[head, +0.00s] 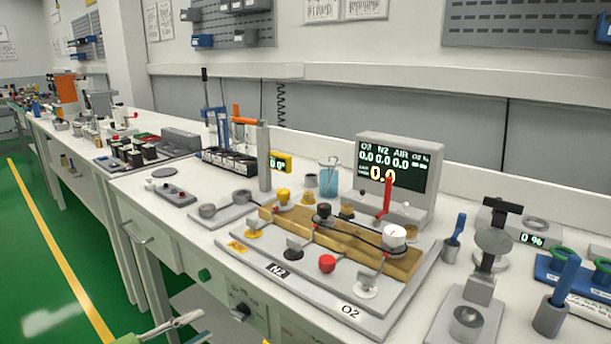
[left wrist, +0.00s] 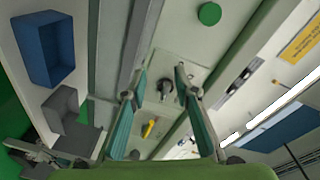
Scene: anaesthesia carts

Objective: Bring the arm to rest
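My left gripper (head: 172,326) shows at the bottom edge of the head view, below the front of the cart. In the left wrist view its two fingers (left wrist: 160,84) are spread apart with nothing held between them. A dark knob (left wrist: 166,87) on a pale panel and a yellow lever (left wrist: 150,128) show in the gap between the fingers. In the head view a black knob (head: 240,312) and a green button (head: 204,275) sit on the cart's front panel, up and right of the gripper. My right gripper is in neither view.
The bench top carries a gas panel (head: 228,245) with O2, N2 and AIR labels, a display (head: 398,166) and a blue-filled beaker (head: 329,182). A drawer handle (head: 136,234) juts from the front. Green floor (head: 40,270) lies open at the left.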

